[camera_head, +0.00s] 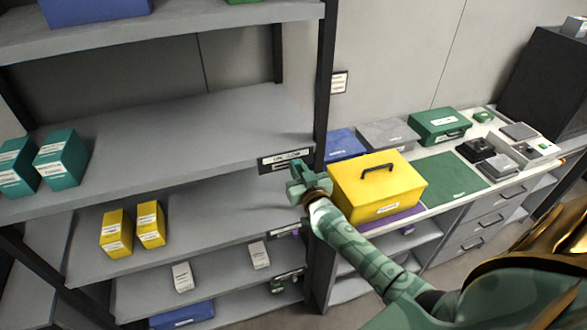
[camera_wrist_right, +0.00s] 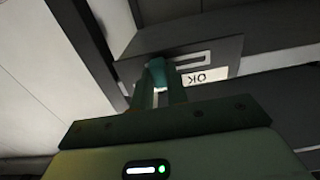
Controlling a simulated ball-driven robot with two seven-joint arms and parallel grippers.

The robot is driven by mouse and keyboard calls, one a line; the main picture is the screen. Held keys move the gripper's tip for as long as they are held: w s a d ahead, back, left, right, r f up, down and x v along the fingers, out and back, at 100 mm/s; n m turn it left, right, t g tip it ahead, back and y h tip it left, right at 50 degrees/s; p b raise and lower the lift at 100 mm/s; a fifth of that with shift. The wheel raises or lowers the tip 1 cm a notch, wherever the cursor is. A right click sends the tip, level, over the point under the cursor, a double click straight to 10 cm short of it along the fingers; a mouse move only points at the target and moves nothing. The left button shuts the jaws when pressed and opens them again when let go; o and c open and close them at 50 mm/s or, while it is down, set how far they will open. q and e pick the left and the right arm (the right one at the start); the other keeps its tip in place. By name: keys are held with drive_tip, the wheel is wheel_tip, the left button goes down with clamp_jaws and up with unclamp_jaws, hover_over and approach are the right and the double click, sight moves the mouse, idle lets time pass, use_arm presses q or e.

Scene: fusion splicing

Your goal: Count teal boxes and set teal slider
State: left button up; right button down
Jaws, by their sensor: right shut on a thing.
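Two teal boxes with white labels, one (camera_head: 17,167) at the left edge and one (camera_head: 61,158) beside it, stand on the left of the middle shelf. A dark slider panel (camera_head: 285,160) is on that shelf's front edge near the post; it also shows in the right wrist view (camera_wrist_right: 228,52). The panel has a slot and an upside-down "OK" label (camera_wrist_right: 205,76). My right gripper (camera_head: 297,170) is at the panel, its fingers shut on the teal slider knob (camera_wrist_right: 157,70) at one end of the slot. The gripper hides part of the panel in the head view. My left gripper is out of view.
Two yellow boxes (camera_head: 133,227) stand on the shelf below, and small white boxes (camera_head: 182,277) lower still. A yellow case (camera_head: 377,190) with a black handle sits on the counter right of my right forearm. The shelf's dark post (camera_head: 322,100) is close to the gripper.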

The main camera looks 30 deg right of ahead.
drive_tip(key=c, duration=1.6)
unclamp_jaws()
drive_tip(key=shift+d, duration=0.1)
drive_tip(key=shift+o, duration=1.2)
drive_tip(key=shift+d, duration=0.15)
drive_tip(key=shift+s, duration=0.1)
drive_tip(key=shift+s+a, duration=0.2)
drive_tip(key=shift+s, duration=0.05)
drive_tip(key=p+v, duration=0.1)
drive_tip(key=v, duration=1.4)
drive_tip(key=shift+s, duration=0.35)
